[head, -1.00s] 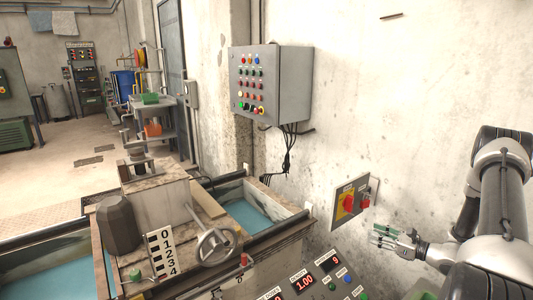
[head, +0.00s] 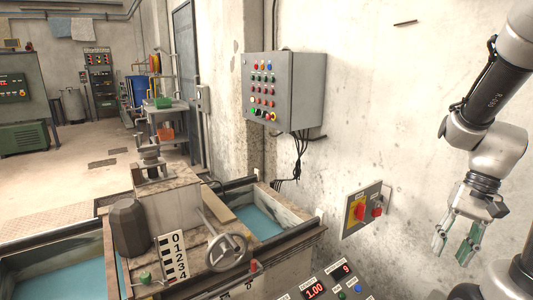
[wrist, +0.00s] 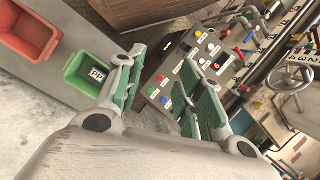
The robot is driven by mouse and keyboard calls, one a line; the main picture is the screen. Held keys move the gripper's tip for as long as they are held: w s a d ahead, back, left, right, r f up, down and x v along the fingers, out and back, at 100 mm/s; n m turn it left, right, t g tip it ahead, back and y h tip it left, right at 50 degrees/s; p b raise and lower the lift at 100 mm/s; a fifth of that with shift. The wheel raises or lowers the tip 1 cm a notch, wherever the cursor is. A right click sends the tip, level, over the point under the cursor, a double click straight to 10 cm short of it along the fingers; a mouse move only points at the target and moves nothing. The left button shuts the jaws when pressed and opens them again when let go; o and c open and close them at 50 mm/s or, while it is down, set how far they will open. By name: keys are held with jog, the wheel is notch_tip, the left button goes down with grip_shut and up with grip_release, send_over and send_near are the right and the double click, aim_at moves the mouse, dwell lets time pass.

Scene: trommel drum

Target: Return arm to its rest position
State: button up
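My gripper (head: 457,246) hangs at the right of the head view, fingers pointing down, in front of the pale wall and to the right of the red and yellow switch panel (head: 361,210). In the wrist view my gripper (wrist: 157,98) has its two green-padded fingers apart with nothing between them. The arm above it is raised and bent. The gripper touches nothing that I can see.
A control console (head: 318,290) with red displays stands low in front; it also shows in the wrist view (wrist: 200,65). A green bin (wrist: 92,75) and a red bin (wrist: 30,30) show there too. A handwheel (head: 227,252) and a wall control box (head: 284,92) are left.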

jog(key=s+a+r+n+t+h, duration=0.1)
jog(key=s+a+r+n+t, duration=0.1)
jog(key=r, duration=0.4)
jog(key=s+a+r+n+t+h, duration=0.1)
jog(key=a+r+n+t+h, duration=0.1)
jog(key=r+n+t, duration=0.2)
jog(key=v, duration=0.3)
jog(key=shift+a+r, duration=0.2)
jog(key=shift+r, duration=0.05)
jog(key=shift+w, duration=0.15)
